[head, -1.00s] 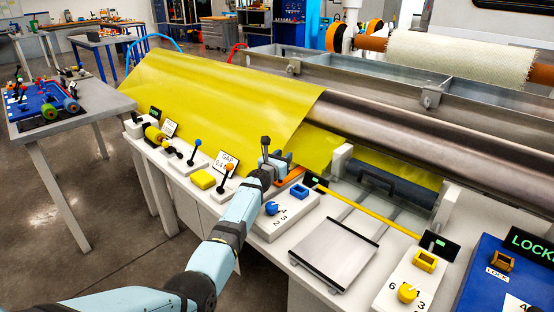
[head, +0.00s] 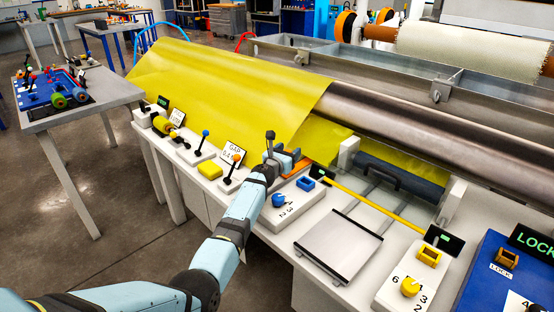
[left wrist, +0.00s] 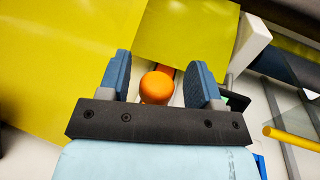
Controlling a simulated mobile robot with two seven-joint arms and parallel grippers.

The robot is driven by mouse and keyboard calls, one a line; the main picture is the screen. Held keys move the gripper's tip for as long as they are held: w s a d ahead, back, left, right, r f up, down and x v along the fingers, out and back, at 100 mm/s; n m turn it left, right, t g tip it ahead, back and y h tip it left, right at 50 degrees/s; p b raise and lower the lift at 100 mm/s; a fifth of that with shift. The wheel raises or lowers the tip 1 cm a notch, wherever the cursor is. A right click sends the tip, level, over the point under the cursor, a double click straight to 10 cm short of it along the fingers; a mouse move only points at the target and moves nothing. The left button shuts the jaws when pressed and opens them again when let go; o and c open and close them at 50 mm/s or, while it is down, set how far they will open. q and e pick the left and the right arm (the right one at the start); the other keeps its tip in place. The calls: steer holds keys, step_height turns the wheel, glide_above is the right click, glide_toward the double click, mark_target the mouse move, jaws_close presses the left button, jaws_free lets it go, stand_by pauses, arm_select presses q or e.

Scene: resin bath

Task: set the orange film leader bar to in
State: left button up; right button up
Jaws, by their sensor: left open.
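The orange film leader bar (head: 296,170) shows as a short orange strip on the white bench beside the yellow film (head: 225,95), partly hidden by my left gripper (head: 282,157). In the left wrist view, a rounded orange knob (left wrist: 157,88) sits between the two blue finger pads of my left gripper (left wrist: 163,78). The pads are apart, with a gap visible on each side of the knob. A darker red-orange piece shows just behind the knob. My right gripper is in neither view.
A blue knob (head: 278,201) and a blue block (head: 305,183) stand on a white panel close to the gripper. An orange-topped lever (head: 235,160) and a yellow block (head: 210,169) are to its left. A long steel roller (head: 400,120) runs behind.

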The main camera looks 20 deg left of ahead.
arm_select(q)
steer(key=s+a+p, duration=0.1)
steer(key=s+p, duration=0.3)
steer(key=s, duration=0.7)
steer(key=shift+s+a+p, duration=0.25)
steer(key=shift+s+p, duration=0.1)
steer(key=shift+p, duration=0.05)
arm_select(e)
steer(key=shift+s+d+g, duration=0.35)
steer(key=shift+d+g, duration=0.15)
arm_select(q)
steer(key=shift+r, duration=0.1)
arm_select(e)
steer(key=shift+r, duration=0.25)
